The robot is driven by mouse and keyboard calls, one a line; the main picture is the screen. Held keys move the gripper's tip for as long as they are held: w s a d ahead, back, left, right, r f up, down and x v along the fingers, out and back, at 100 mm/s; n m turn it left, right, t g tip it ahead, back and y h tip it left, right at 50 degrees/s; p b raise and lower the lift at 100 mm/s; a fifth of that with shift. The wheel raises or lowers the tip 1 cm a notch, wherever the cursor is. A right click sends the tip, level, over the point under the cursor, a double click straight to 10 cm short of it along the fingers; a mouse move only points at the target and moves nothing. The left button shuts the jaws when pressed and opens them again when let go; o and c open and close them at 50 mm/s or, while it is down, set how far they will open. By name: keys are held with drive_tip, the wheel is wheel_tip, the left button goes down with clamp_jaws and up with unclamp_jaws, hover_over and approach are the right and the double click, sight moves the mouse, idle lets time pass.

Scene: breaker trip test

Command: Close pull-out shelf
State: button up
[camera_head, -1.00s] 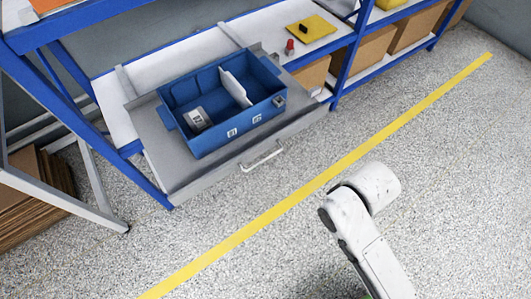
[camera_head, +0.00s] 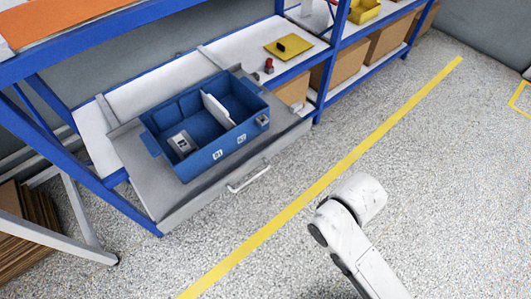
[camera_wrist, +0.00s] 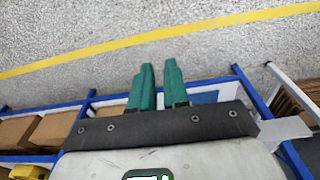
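The grey pull-out shelf (camera_head: 185,205) is drawn out from the blue rack in the head view, jutting over the floor. Its pale bar handle (camera_head: 249,177) is on the front edge, with nothing touching it. A blue bin (camera_head: 208,160) with a white divider and a small grey-white device (camera_head: 181,143) inside sits on the shelf. My white arm shows at the lower right, apart from the shelf; my gripper is outside the head view. In the wrist view my gripper (camera_wrist: 159,66) has two green fingers with a narrow empty gap between them.
The blue rack post (camera_head: 332,60) stands right of the shelf. A yellow tray (camera_head: 297,46) and a red button (camera_head: 269,65) are on the rack's white board. Cardboard boxes (camera_head: 378,55) fill the lower right bays. A yellow floor line (camera_head: 330,178) crosses clear speckled floor before the rack.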

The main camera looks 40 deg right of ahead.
drive_tip(key=shift+w+f, duration=0.15)
drive_tip(key=shift+c, duration=0.7)
drive_tip(key=w+f+m+t+y, duration=0.1)
drive_tip(key=w+d+m+t+y, duration=0.1)
drive_tip(key=w, duration=0.1)
drive_tip(key=w+f+m+y, duration=0.1)
drive_tip(key=m, duration=0.1)
drive_tip(key=shift+w+d+f+t+p, duration=0.25)
drive_tip(key=shift+d+f+t+p, duration=0.05)
drive_tip(key=shift+d+t+p, duration=0.1)
clamp_jaws()
drive_tip(key=m+t+h+p, duration=0.1)
drive_tip(key=m+t+h, duration=0.2)
drive_tip(key=m+t, duration=0.95)
approach(301, 128)
drive_tip(key=shift+m+g, duration=0.55)
drive_tip(key=shift+g, duration=0.3)
drive_tip(key=w, duration=0.6)
drive_tip(key=shift+w+f+p, duration=0.15)
drive_tip(key=shift+w+p, duration=0.1)
drive_tip(key=shift+p, duration=0.05)
